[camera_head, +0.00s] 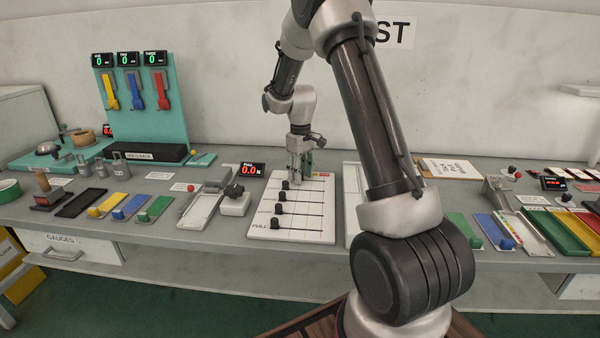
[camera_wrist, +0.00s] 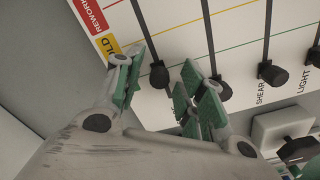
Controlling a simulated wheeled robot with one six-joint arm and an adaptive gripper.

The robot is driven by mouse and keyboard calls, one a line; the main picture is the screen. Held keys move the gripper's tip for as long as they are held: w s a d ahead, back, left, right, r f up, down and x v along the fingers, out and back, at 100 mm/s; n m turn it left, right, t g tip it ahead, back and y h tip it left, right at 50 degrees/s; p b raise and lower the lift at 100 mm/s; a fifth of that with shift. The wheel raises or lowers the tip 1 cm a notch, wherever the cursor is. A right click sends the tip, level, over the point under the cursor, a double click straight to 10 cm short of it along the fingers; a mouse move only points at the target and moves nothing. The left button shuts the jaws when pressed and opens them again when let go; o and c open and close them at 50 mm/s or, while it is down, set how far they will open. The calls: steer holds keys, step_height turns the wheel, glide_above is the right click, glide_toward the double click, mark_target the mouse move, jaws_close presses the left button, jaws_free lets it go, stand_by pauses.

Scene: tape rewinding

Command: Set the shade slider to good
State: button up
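The white slider board (camera_head: 313,215) lies on the bench with several black knobs in parallel slots, most near its left side. In the wrist view its corner has a red label (camera_wrist: 88,14) reading REWORK and a yellow label (camera_wrist: 108,44) ending in LD. Yellow and green lines cross the slots. My gripper (camera_head: 298,172) points down over the board's far end. In the wrist view my gripper (camera_wrist: 165,75) is open, with the end slider's knob (camera_wrist: 160,77) between its fingers; I cannot tell if they touch it. That slider's name is hidden.
Beside it are another knob (camera_wrist: 221,90) and the knob by the word SHEAR (camera_wrist: 272,72). A white box with a black knob (camera_head: 235,203) stands left of the board, below a display reading 0.0 (camera_head: 252,169). Coloured trays (camera_head: 568,232) lie far right.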

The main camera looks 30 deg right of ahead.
step_height(320, 180, up, 12)
stand_by(0.6)
stand_by(0.4)
